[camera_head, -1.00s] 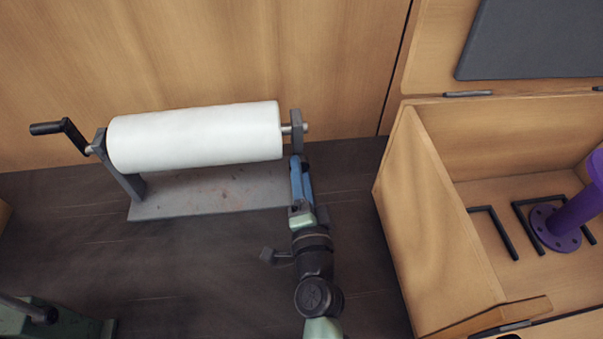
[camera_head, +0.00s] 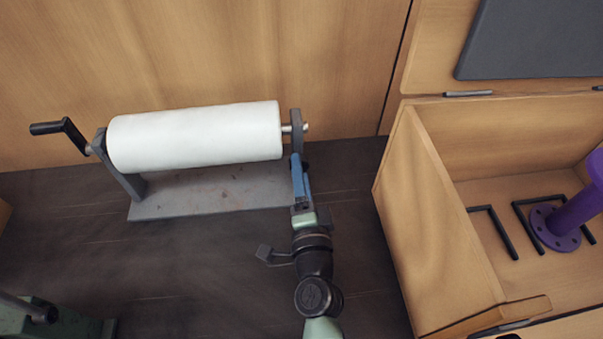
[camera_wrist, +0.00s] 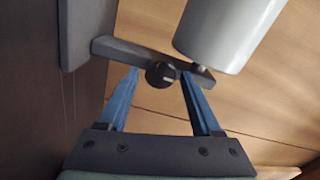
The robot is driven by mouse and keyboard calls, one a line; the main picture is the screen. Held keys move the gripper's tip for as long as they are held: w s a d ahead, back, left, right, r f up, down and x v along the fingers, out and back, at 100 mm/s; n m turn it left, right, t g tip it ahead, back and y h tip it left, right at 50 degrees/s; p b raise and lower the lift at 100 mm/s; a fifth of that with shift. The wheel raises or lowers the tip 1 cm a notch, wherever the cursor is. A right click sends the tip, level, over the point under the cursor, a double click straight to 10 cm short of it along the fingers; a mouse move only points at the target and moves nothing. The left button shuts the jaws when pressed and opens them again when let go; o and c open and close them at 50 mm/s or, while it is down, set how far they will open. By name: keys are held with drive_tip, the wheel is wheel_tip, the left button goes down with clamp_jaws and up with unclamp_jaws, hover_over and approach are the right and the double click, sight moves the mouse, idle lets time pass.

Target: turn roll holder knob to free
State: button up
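The roll holder has a dark bracket (camera_head: 297,134) at its right end, with a white roll (camera_head: 195,138) on its shaft. A round dark knob (camera_wrist: 160,74) sits on the bracket in the wrist view. My gripper (camera_wrist: 160,73) has its two blue fingers apart, one on each side of the knob. A gap shows between the left fingertip and the knob; the right fingertip is close to it, and contact cannot be told. In the head view my gripper (camera_head: 298,160) is at the bracket's lower part and hides most of the knob.
A black crank handle (camera_head: 62,130) is at the holder's left end. The holder's grey base plate (camera_head: 215,192) lies on the dark surface. An open wooden box (camera_head: 420,210) with a purple flanged pipe (camera_head: 575,215) stands to the right. A green device (camera_head: 60,322) is at lower left.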

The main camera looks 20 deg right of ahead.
drive_tip(key=shift+o, duration=0.4)
drive_tip(key=b+v, duration=0.3)
drive_tip(key=v, duration=1)
drive_tip(key=shift+r, duration=0.1)
